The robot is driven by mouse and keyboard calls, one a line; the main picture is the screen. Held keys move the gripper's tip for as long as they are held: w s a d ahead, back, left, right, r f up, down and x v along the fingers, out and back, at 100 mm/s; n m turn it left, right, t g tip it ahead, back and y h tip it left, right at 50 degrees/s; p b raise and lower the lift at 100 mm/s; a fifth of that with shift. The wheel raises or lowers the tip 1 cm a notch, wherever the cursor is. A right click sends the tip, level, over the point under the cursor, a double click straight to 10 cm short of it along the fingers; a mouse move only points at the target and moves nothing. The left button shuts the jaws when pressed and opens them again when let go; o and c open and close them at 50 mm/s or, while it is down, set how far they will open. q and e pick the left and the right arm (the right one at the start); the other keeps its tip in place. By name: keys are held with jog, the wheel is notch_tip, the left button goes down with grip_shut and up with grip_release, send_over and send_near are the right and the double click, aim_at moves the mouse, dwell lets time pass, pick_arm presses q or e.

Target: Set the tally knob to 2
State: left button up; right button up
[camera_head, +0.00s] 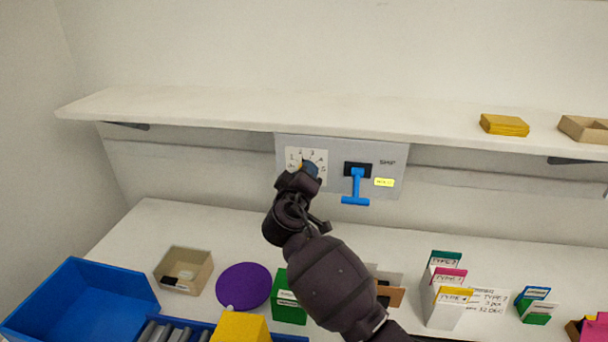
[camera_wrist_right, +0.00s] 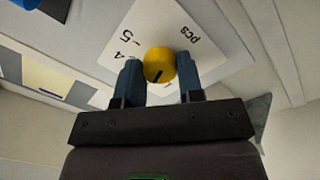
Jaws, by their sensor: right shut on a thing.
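The tally knob (camera_wrist_right: 160,65) is a round yellow knob with a short black mark, on a white dial plate (camera_head: 291,157). In the head view the dial shows numbers including 1, 2, 3 and 4; my gripper covers most of the knob. In the right wrist view the dial plate (camera_wrist_right: 145,32) shows 4, 5 and "pcs". My right gripper (camera_wrist_right: 160,78) is shut on the knob, a blue-grey finger on each side; it also shows in the head view (camera_head: 309,168). The black mark points down between the fingers; its number is hidden. My left gripper is not in view.
A blue T-shaped handle (camera_head: 356,188) and a yellow label (camera_head: 384,182) are right of the dial on the grey panel (camera_head: 398,160). A shelf (camera_head: 230,108) juts out above. Below are a blue bin (camera_head: 80,300), a cardboard box (camera_head: 184,270) and a purple disc (camera_head: 243,286).

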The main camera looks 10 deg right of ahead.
jog(key=o, duration=0.9)
jog(key=shift+s+a, duration=0.1)
jog(key=b+v, duration=0.2)
jog(key=v, duration=0.8)
jog(key=shift+s+a, duration=0.1)
jog(key=shift+s, duration=0.25)
jog(key=shift+f, duration=0.1)
